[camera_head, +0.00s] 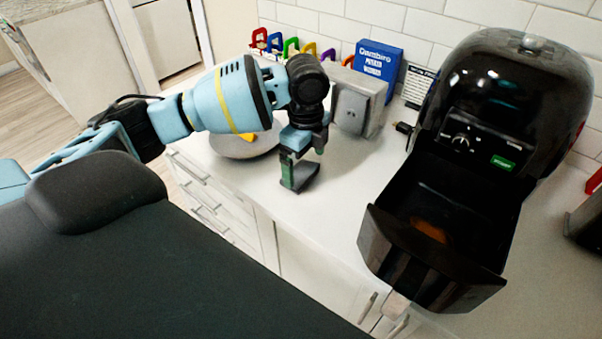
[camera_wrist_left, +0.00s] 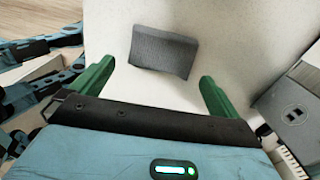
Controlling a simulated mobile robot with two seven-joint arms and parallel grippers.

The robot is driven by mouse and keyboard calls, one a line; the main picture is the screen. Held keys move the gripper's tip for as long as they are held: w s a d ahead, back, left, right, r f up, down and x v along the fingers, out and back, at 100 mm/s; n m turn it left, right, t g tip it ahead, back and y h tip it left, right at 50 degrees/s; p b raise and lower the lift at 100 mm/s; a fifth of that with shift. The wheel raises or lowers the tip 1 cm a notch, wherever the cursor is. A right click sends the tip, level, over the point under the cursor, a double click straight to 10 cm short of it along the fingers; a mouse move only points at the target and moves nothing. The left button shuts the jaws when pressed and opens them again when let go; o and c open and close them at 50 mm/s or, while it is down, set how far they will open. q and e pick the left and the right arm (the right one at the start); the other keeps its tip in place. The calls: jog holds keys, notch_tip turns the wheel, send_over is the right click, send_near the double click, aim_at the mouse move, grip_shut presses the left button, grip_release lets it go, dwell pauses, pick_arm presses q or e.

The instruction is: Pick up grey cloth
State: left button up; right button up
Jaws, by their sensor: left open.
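The grey cloth (camera_wrist_left: 163,51) is a small dark grey rectangle lying flat on the white counter in the left wrist view. In the head view it shows as a grey patch (camera_head: 306,176), partly hidden by my left gripper. My left gripper (camera_head: 291,172) points down over the counter beside the cloth. In the left wrist view its green fingers (camera_wrist_left: 156,88) are spread wide with nothing between them, and the cloth lies just beyond the tips, roughly centred. Height above the counter is hard to tell. My right gripper is in neither view.
A black air fryer (camera_head: 515,90) with its drawer (camera_head: 435,250) pulled out stands to the right. A grey metal box (camera_head: 357,103) and a blue box (camera_head: 377,62) stand behind the gripper. A round pale bowl or plate (camera_head: 232,147) is at left. The counter between gripper and fryer is clear.

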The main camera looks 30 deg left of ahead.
aim_at(304, 171)
pick_arm(q)
notch_tip(304, 171, down, 3)
jog(key=shift+f, duration=0.2)
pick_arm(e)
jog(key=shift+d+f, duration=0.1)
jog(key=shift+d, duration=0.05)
pick_arm(q)
jog(key=c, duration=0.9)
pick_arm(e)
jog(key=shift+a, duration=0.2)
pick_arm(q)
jog(key=shift+r, duration=0.1)
jog(key=shift+r, duration=0.45)
jog(key=r, duration=0.1)
jog(key=s+r, duration=0.1)
jog(key=shift+a+r, duration=0.2)
jog(key=shift+r, duration=0.1)
jog(key=shift+s+a+r+p, duration=0.2)
jog(key=shift+s+a, duration=0.35)
jog(key=shift+s, duration=1.9)
jog(key=shift+s+a+r+p, duration=0.2)
jog(key=shift+s+a, duration=0.3)
jog(key=shift+s, duration=1.9)
jog(key=shift+s+a+r+p, duration=0.1)
jog(key=shift+s+a+r, duration=0.3)
jog(key=shift+s, duration=2.05)
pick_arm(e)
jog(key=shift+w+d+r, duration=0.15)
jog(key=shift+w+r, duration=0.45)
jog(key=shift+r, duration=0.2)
